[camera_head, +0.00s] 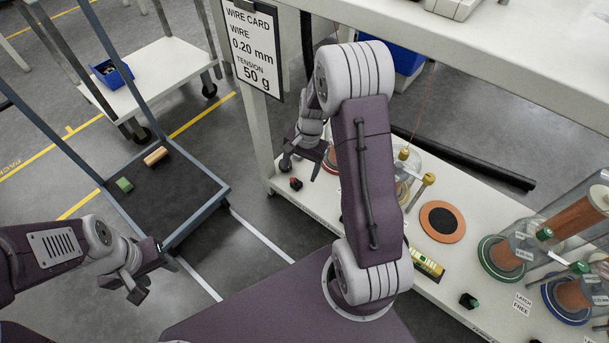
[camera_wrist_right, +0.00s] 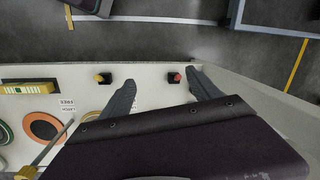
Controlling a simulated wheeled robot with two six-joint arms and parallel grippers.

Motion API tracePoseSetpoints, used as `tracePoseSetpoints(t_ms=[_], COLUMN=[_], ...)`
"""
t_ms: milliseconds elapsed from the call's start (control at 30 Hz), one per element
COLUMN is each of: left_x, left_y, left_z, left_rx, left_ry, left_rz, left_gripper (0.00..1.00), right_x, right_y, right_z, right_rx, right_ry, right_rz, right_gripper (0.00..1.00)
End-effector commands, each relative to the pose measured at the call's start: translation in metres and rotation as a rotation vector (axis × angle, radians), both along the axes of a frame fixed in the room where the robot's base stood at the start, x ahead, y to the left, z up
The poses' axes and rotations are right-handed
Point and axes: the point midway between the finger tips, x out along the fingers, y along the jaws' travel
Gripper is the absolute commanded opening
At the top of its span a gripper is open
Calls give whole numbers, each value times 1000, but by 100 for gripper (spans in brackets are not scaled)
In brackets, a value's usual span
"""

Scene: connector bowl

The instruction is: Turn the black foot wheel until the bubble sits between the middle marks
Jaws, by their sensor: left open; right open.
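I cannot pick out a black foot wheel for certain. My right gripper (camera_head: 302,158) is open and empty over the bench's left end. In the right wrist view its fingers (camera_wrist_right: 163,77) point toward a small black block with a red top (camera_wrist_right: 174,78), with no clear contact. My left gripper (camera_head: 150,272) is open and empty, away from the bench.
Black blocks with a green top (camera_head: 469,300) and a yellow top (camera_wrist_right: 102,78) sit along the front edge. An orange-black disc (camera_head: 442,222) and wire spools (camera_head: 502,257) stand on the bench. A dark cart (camera_head: 165,200) is at the left. My right arm hides the bench's middle.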

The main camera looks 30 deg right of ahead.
Motion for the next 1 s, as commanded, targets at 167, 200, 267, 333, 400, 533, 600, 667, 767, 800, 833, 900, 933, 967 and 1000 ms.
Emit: tracePoseSetpoints(t_ms=[167,200,267,333,400,533,600,667,767,800,833,900,933,967,1000], left_x=[0,0,0,0,0,0,0,0,0,0,0,0,0,0,0], left_y=[0,0,0,0,0,0,0,0,0,0,0,0,0,0,0], left_z=[17,19,22,24,24,25,24,24,25,27,29,36,39,43,47], left_rx=[0,0,0,0,0,0,0,0,0,0,0,0,0,0,0], left_ry=[0,0,0,0,0,0,0,0,0,0,0,0,0,0,0], left_rz=[0,0,0,0,0,0,0,0,0,0,0,0,0,0,0], left_gripper=[50,50,50,50,50,50,50,50,50,50,50,50,50,50,50], right_x=[-16,-20,-24,-27,-30,-31,-31,-31,-31,-33,-35,-43,-48,-53,-61], right_y=[15,17,20,22,24,25,25,25,25,27,29,36,40,43,49], right_z=[35,40,46,50,53,54,54,54,55,58,62,74,80,87,95], right_rx=[-47,-54,-65,-75,-81,-84,-84,-84,-84,-86,-89,-98,-104,-110,-118], right_ry=[-37,-42,-50,-57,-62,-65,-65,-65,-65,-66,-68,-75,-79,-83,-89], right_rz=[158,186,224,257,278,293,293,292,294,302,317,370,399,431,477], right_gripper=[72,72,72,72,72,72,72,72,72,72,72,72,72,72,72])
